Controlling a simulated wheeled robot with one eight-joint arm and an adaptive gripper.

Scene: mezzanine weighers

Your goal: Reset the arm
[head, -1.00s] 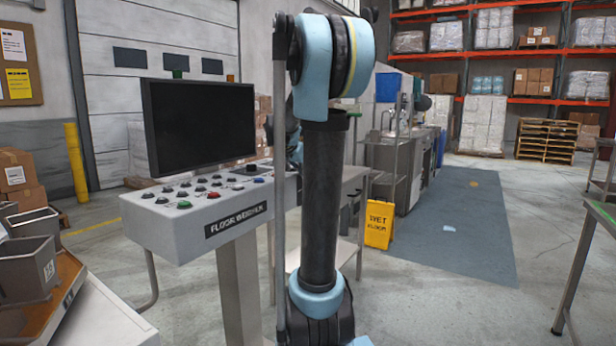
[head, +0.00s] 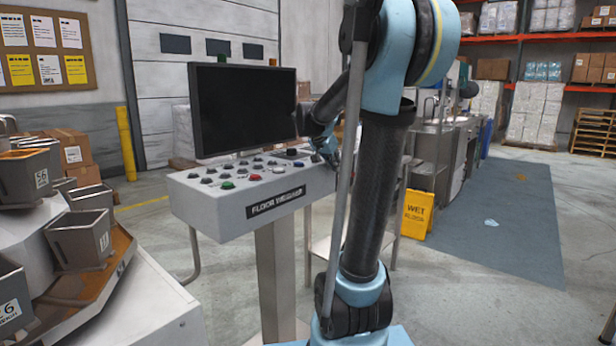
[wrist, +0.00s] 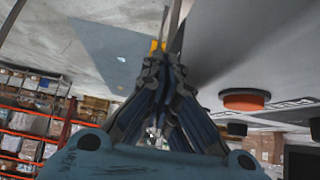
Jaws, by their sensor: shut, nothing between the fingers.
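My gripper (wrist: 165,65) is shut and empty in the wrist view, its dark finger linkages drawn together. In the head view my gripper (head: 328,158) shows small beside the right end of the console (head: 225,215), partly behind my own arm. A red button (wrist: 245,100) on the grey console panel lies to the right of the fingers in the wrist view. I cannot tell whether the fingertips touch the console.
A black monitor (head: 243,110) stands on the console's back. Grey bins (head: 80,240) sit on a tiered stand at the left. A yellow wet-floor sign (head: 417,214) stands behind my arm, beside a grey floor mat (head: 500,220). Open floor lies at the right.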

